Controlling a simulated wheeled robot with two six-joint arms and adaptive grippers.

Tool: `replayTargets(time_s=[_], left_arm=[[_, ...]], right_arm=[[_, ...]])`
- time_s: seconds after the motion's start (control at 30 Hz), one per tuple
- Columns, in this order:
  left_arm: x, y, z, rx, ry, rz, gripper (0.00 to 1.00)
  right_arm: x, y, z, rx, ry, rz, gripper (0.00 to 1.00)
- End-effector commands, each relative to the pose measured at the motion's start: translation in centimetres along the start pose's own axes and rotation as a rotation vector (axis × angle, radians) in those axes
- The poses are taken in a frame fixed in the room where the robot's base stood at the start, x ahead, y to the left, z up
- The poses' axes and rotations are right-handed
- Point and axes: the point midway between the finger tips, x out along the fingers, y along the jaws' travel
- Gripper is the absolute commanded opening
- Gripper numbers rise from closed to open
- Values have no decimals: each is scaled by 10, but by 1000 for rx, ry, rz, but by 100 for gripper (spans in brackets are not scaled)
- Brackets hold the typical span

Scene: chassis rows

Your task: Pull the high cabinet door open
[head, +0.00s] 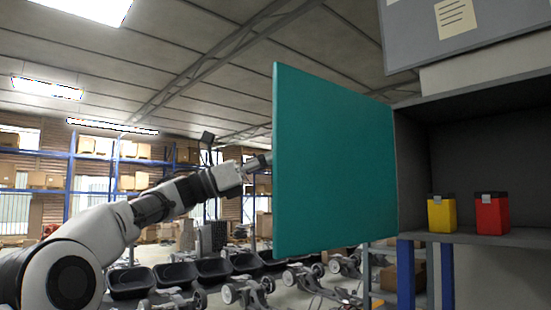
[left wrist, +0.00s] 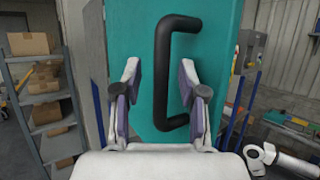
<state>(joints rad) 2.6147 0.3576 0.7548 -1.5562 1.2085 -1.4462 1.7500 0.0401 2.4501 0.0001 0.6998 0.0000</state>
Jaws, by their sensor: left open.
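The teal cabinet door (head: 335,165) stands swung wide open to the left of the grey cabinet (head: 480,130), hinged at the cabinet's left side. My left arm reaches to the door's far face, and the gripper's fingertips are hidden behind the door in the head view. In the left wrist view, the teal door (left wrist: 215,65) carries a black bar handle (left wrist: 163,70). My left gripper (left wrist: 160,85) is open, its fingers on either side of the handle's lower part. I cannot tell whether either finger touches the handle. My right gripper is not in view.
Inside the cabinet stand a yellow box (head: 441,214) and a red box (head: 491,214). A grey board (head: 460,30) hangs above it. Several wheeled chassis (head: 250,290) and black bins (head: 175,276) stand below. A shelf with cartons (left wrist: 42,100) shows at left in the wrist view.

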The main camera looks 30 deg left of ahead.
Motion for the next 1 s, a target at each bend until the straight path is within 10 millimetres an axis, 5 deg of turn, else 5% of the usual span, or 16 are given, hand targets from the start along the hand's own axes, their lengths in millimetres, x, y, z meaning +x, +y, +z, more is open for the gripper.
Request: replayTargets(time_s=[0.43,1.0], left_arm=[[-100,0,0,-1,-2,0,41],[-108,0,-1,-1,1,-1,41]], right_arm=[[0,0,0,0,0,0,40],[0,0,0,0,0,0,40]])
